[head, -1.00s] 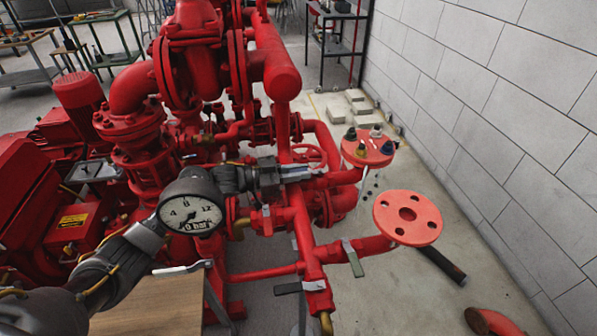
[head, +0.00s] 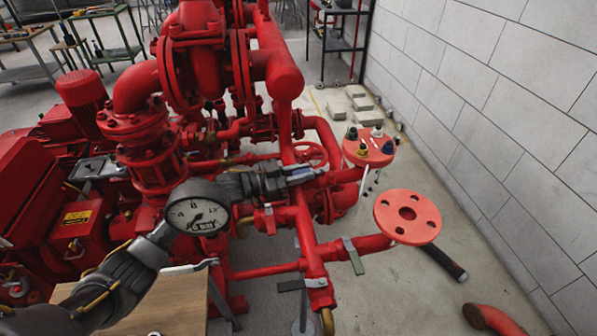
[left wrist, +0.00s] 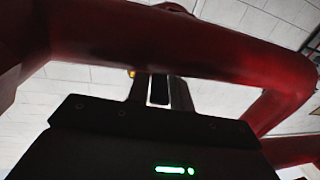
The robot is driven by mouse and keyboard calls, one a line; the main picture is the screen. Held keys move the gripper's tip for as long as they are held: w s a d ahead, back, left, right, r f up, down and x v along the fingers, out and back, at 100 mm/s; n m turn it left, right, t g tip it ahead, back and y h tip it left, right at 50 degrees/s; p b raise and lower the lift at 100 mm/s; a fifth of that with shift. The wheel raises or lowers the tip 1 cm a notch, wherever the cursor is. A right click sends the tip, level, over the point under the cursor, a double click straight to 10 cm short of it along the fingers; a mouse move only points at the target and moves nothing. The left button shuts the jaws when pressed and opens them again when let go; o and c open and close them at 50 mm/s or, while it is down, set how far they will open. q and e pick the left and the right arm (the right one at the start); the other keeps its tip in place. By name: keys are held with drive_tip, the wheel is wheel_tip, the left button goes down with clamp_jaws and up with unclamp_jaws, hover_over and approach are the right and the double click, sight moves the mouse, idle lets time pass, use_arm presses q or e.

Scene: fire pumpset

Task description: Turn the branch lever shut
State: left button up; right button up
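My left gripper (head: 300,174) is over the red pipework in the middle of the head view, its pale fingers pointing right. Its fingers also show below a large red pipe in the left wrist view (left wrist: 160,90); the gap between them is unclear, and I see no lever held. A grey lever (head: 353,256) crosses the branch pipe that leads to the blank flange. A dark-handled lever (head: 302,285) lies level near the lower pipe end, and a pale lever (head: 188,268) lies at the lower left. Which one is the branch lever is not marked. The right gripper is out of view.
A pressure gauge (head: 197,206) stands in front of my left arm. A light red flange (head: 408,219) and a bolted flange (head: 369,148) stick out at the right. A wooden top (head: 165,300) is at the lower left.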

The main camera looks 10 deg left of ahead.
use_arm(q)
drive_tip(key=o, duration=0.3)
drive_tip(key=shift+a, duration=0.1)
